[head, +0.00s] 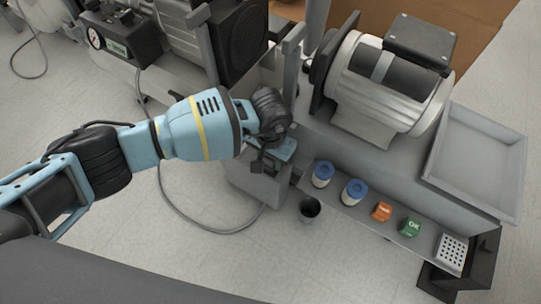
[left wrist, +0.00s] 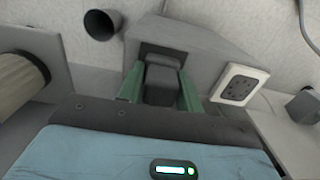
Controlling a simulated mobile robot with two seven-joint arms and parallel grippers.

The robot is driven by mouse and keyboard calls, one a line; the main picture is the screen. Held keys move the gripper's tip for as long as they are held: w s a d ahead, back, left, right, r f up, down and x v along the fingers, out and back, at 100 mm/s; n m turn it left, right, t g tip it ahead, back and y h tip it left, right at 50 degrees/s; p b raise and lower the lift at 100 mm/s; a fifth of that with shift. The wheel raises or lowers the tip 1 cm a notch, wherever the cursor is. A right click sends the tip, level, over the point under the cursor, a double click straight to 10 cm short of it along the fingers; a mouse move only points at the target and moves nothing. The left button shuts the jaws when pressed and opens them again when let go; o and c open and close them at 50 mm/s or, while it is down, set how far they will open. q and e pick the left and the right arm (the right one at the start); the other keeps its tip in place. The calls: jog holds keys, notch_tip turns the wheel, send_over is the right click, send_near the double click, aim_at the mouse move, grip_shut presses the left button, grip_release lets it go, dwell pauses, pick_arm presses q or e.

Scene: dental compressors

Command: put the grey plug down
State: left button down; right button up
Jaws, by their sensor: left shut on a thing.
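My left gripper (head: 262,166) reaches over the grey box (head: 258,188) beside the workbench. In the left wrist view, the two green fingers of the left gripper (left wrist: 160,92) are shut on a dark grey plug (left wrist: 162,80), one on each side. The plug's far end is in front of a dark patch on the grey box (left wrist: 200,38); I cannot tell whether it touches. In the head view the plug is mostly hidden by the gripper. A white-framed socket (left wrist: 240,84) shows to the right of the fingers. My right gripper is not in view.
A dark cup (head: 310,208) stands near the box. The bench shelf holds two blue-lidded jars (head: 354,190), an orange block (head: 382,211) and a green block (head: 411,226). A motor (head: 385,90) and an empty tray (head: 480,155) are behind. A cable (head: 190,216) lies on the floor.

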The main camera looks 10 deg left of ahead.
pick_arm(q)
jog(key=c, duration=1)
grip_release()
jog(key=shift+o, duration=0.3)
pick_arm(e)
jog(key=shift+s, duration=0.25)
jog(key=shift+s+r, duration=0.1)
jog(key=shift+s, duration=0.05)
pick_arm(q)
jog(key=shift+r, duration=0.15)
jog(key=shift+r+p, duration=0.45)
jog(key=shift+p, duration=0.25)
notch_tip(320, 180, up, 8)
jog(key=p, duration=0.3)
jog(key=shift+f, duration=0.2)
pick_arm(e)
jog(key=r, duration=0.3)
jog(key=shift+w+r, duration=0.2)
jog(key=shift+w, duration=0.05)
